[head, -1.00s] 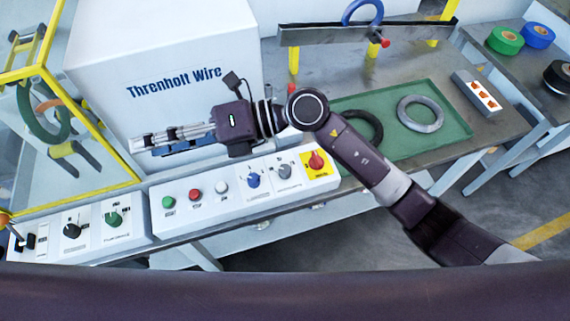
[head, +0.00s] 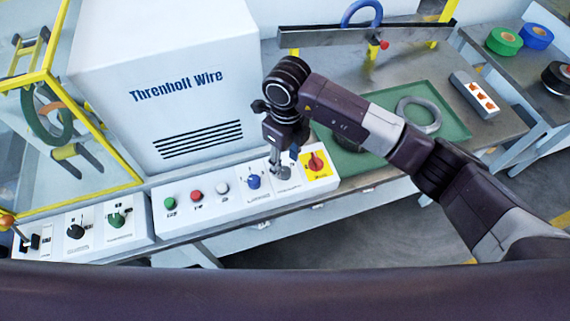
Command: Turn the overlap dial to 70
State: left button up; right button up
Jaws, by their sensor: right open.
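The control panel (head: 238,202) carries several dials, and their labels are too small to read, so I cannot tell by text which is the overlap dial. A blue dial (head: 253,181) sits left of my right gripper (head: 281,171). A red knob on a yellow plate (head: 316,162) sits to its right. The right gripper points down, open, with its fingers at the grey dial between these two. It largely hides that dial, and I cannot tell whether the fingers touch it. My left gripper is not in view.
Green, red and white buttons (head: 195,194) line the panel's left part. A second panel (head: 95,228) with black and green dials is further left. The white Threnholt Wire cabinet (head: 165,90) rises behind. A green mat (head: 452,126) with grey and black rings lies right.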

aim_at(285, 170)
jog(key=shift+a+f+p, duration=0.1)
jog(key=shift+f+p, duration=0.2)
jog(key=shift+f, duration=1.35)
jog(key=shift+c, duration=0.3)
grip_shut()
